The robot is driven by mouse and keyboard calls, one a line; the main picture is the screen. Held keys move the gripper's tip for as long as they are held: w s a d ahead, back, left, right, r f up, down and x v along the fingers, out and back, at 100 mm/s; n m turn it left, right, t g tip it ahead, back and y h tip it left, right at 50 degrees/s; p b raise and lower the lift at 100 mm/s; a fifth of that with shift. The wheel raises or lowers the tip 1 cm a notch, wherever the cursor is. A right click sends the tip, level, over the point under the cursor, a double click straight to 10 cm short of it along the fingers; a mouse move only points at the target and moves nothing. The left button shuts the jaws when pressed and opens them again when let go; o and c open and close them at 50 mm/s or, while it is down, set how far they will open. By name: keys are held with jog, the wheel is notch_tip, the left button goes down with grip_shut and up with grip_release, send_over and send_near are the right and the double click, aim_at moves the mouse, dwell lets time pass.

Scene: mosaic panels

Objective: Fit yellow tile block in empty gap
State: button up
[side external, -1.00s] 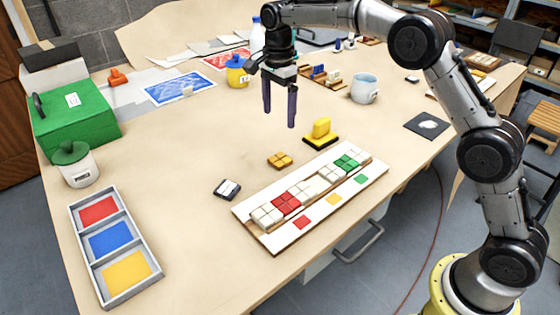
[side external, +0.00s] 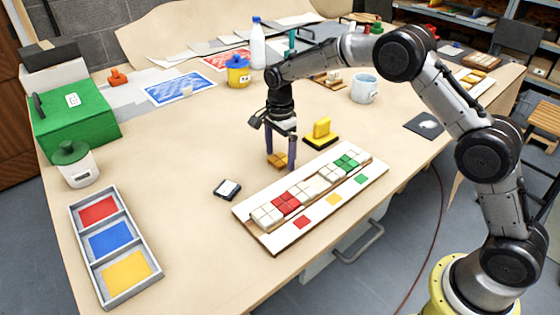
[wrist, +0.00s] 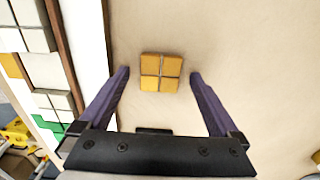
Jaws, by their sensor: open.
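The yellow tile block (side external: 277,160), a square of small orange-yellow tiles, lies flat on the table behind the mosaic panel. My gripper (side external: 281,162) is open and low over it, with one finger on each side. In the wrist view the block (wrist: 160,72) lies between the purple fingertips (wrist: 160,73), with clear space on both sides. The mosaic panel (side external: 268,240) holds a row of white, red and green tile blocks. Red, yellow and green squares mark its front strip. In the wrist view the panel's edge (wrist: 93,40) is at the left.
A yellow handled block on a dark base (side external: 322,131) stands close to the right of my gripper. A small black-and-white item (side external: 227,189) lies in front. A three-part colour tray (side external: 78,222) is at the left. The table's left middle is clear.

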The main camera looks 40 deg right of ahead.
jog(key=shift+f, duration=0.2)
jog(key=c, duration=1.5)
jog(key=shift+r, duration=0.1)
